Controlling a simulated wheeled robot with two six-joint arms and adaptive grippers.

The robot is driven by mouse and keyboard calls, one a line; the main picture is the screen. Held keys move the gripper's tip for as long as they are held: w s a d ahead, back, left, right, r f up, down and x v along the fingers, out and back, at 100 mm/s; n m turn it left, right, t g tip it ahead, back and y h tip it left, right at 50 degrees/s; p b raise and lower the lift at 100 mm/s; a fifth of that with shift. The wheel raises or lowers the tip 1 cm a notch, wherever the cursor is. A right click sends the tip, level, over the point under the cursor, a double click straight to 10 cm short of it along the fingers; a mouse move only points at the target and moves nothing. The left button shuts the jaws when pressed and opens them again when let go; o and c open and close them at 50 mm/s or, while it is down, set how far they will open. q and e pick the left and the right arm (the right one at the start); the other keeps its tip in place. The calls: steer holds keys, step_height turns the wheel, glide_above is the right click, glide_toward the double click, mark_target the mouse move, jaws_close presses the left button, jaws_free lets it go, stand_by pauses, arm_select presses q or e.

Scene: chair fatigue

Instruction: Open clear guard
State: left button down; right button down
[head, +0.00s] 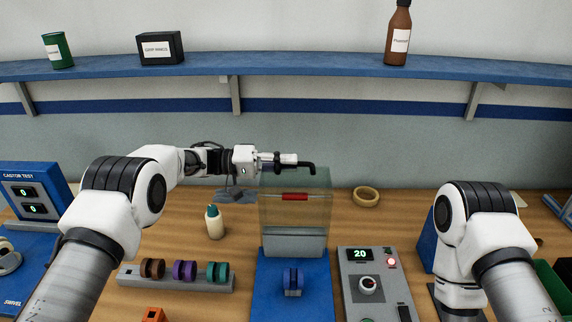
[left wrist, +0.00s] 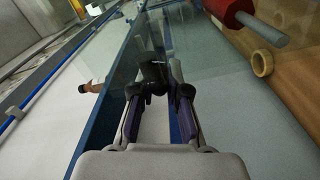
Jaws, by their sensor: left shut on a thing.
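The clear guard (head: 270,221) is a see-through box over the far end of the blue fixture (head: 266,287). A red bar handle (head: 294,197) shows on it; a red handle with a grey rod shows at the upper right of the left wrist view (left wrist: 238,14). My left gripper (head: 306,165) is at the guard's top edge, its arm reaching in from the left. Its fingertips come together in the left wrist view (left wrist: 155,78), shut on the clear guard; the exact part held is hard to see. My right gripper is not in view.
A control box (head: 352,285) with a green 20 display stands right of the fixture. A bottle (head: 214,222), a rack (head: 210,284) of coloured wheels and a tan ring (head: 366,196) are on the wooden bench. A blue shelf (head: 290,65) crosses behind.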

arm_select(q)
steer(key=shift+f, duration=0.3)
steer(key=c, duration=1.2)
jaws_free()
steer(key=shift+w, duration=0.15)
steer(key=shift+a+r, duration=0.1)
steer(key=shift+a, duration=0.15)
steer(key=a, duration=1.1)
steer(key=shift+a, duration=0.2)
